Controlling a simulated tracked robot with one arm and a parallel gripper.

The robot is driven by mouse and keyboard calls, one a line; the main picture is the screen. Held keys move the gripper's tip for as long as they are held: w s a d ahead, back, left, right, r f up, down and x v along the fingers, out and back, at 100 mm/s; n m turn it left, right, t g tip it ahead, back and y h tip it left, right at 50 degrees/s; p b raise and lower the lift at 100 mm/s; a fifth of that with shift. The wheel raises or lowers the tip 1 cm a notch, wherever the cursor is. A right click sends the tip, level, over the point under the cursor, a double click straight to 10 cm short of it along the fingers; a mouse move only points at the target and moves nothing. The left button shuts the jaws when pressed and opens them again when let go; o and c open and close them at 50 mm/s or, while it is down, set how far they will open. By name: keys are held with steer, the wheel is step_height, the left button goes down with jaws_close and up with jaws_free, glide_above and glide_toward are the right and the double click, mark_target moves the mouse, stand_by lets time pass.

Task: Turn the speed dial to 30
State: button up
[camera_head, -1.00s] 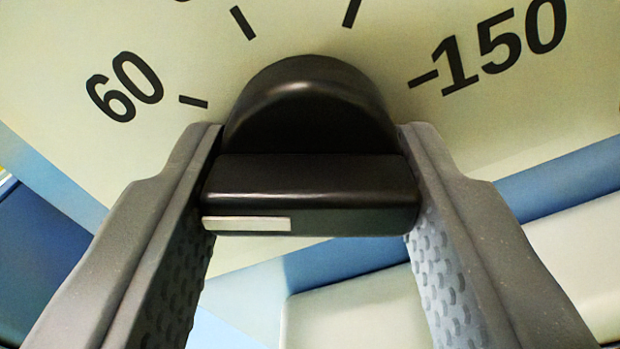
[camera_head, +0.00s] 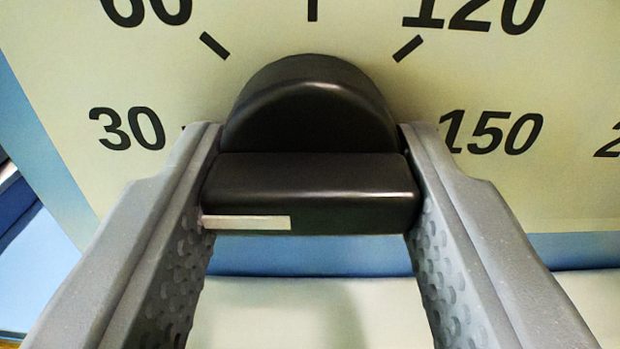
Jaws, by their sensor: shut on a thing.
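The speed dial's black knob (camera_head: 312,190) is in the middle of the view, a round base with a raised grip bar lying level across the picture. My gripper (camera_head: 311,185) is shut on the two ends of this bar, one grey finger on each side. A white pointer mark (camera_head: 246,222) is on the bar's left end and faces the side of the printed 30 (camera_head: 127,129). The left finger hides nearly all of the tick beside the 30, so exact alignment cannot be told.
The cream panel (camera_head: 560,130) carries the scale, with 60, 120 and 150 (camera_head: 492,132) also showing. The 60 and 120 are cut by the top edge. Below the panel are a blue band (camera_head: 310,257) and a pale surface (camera_head: 300,310).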

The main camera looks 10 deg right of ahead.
steer(key=shift+f, duration=0.1)
steer(key=o, duration=1)
steer(key=shift+s, duration=0.1)
steer(key=b+v, duration=0.1)
steer(key=v, duration=1.2)
steer(key=shift+s+f+b, duration=0.1)
steer(key=shift+s+b, duration=0.15)
steer(key=shift+b, duration=0.05)
